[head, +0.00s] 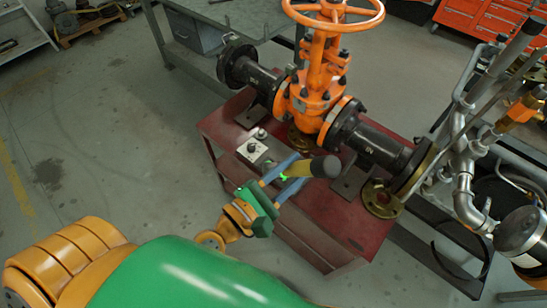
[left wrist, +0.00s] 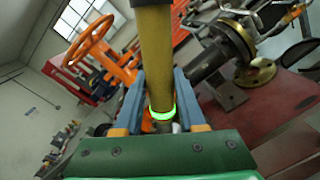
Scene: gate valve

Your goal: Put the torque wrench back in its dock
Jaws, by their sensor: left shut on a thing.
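My left gripper (head: 294,174) has blue fingers and is shut on the torque wrench (head: 298,168), over the front edge of the red table. The wrench has a yellow handle with a dark end and a lit green ring. In the left wrist view, the yellow handle (left wrist: 153,50) rises between the two fingers (left wrist: 155,95), with the green ring low between them. The wrench's lower part is hidden by the gripper. I cannot make out the dock for certain. My right gripper is not in view.
A red table (head: 315,212) carries an orange gate valve (head: 318,85) with a handwheel (head: 334,12) and black flanged pipes (head: 372,140). A small grey box with a knob (head: 252,150) sits at its left edge. Metal piping (head: 463,165) stands at the right.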

